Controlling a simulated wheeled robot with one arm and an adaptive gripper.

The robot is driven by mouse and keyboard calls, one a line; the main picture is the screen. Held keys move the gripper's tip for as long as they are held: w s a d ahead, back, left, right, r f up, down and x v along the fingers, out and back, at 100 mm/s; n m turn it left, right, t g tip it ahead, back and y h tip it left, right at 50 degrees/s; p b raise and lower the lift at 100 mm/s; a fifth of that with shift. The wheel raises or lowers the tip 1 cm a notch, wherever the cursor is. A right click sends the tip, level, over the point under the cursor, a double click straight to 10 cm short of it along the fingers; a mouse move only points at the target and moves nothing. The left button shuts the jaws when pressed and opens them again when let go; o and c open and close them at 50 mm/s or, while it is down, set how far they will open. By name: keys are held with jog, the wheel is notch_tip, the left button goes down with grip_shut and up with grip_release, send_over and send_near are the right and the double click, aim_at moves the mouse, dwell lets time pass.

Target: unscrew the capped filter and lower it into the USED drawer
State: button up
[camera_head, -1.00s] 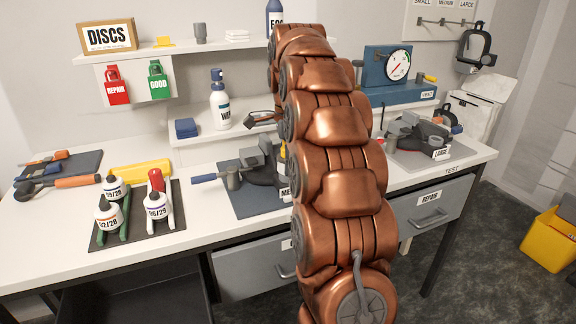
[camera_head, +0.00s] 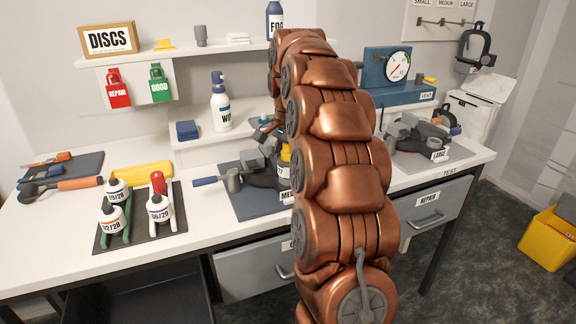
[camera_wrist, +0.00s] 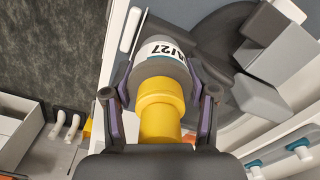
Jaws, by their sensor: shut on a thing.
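No drawer marked USED can be read.
A REPAIR drawer (camera_head: 437,215) is at the right under the bench, and another drawer (camera_head: 245,268) is partly behind my arm. Another mask (camera_head: 415,132) lies on the LARGE mat. A yellow bin (camera_head: 550,238) is on the floor.

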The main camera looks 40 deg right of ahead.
jog(key=n+p, duration=0.1)
jog(key=n, duration=0.4)
jog(key=shift+r+p, duration=0.1)
jog(key=shift+p, duration=0.2)
jog(key=n+p, duration=0.2)
jog(key=n, duration=0.3)
jog(key=n+p, duration=0.2)
jog(key=n, duration=0.3)
jog(key=n+p, duration=0.2)
jog(key=n, duration=0.2)
jog(key=o, duration=1.3)
